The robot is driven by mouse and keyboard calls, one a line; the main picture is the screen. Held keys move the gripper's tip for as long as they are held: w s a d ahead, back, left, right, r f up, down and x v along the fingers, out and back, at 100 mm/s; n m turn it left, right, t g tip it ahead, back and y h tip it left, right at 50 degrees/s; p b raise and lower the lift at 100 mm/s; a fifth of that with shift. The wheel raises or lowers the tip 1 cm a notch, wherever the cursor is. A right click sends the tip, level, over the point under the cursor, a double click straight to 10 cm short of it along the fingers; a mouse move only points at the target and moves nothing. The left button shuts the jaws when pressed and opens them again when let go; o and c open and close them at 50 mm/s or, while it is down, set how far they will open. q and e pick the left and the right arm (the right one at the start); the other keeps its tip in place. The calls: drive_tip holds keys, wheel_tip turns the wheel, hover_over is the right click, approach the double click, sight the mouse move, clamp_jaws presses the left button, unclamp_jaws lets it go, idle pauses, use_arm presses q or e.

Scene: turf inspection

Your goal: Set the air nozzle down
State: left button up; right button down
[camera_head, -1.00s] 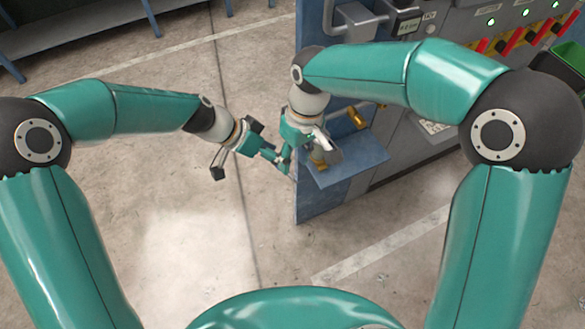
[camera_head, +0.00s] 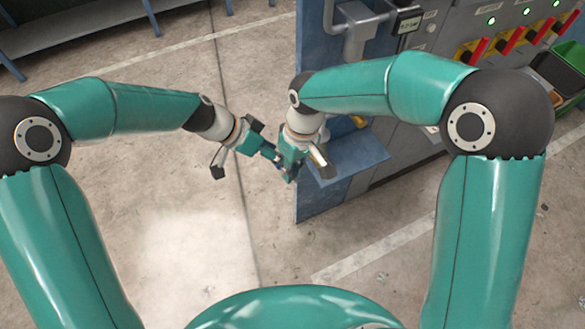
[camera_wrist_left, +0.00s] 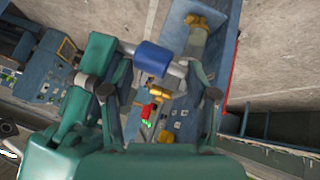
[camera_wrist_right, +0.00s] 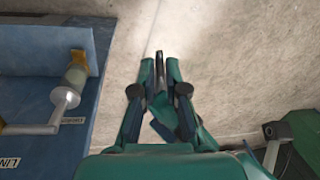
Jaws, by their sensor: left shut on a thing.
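My left gripper (camera_head: 275,158) is shut on the air nozzle. In the left wrist view, the air nozzle (camera_wrist_left: 152,57) shows as a blue body with light grey ends between the fingertips. It is too small to make out in the head view. My right gripper (camera_head: 288,178) is just below and beside the left one, in front of the shelf. In the right wrist view, its fingertips (camera_wrist_right: 160,68) are close together with a dark narrow shape between them. I cannot tell whether they hold it.
A blue shelf (camera_head: 352,165) juts from the blue panel beside my right gripper. A clear bowl with brass fittings (camera_wrist_right: 70,85) is at this panel. The grey cabinet (camera_head: 440,70) carries red levers (camera_head: 505,40) and green lights. Open concrete floor (camera_head: 190,235) lies in front.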

use_arm(q)
drive_tip(key=o, duration=1.3)
drive_tip(key=shift+c, duration=0.2)
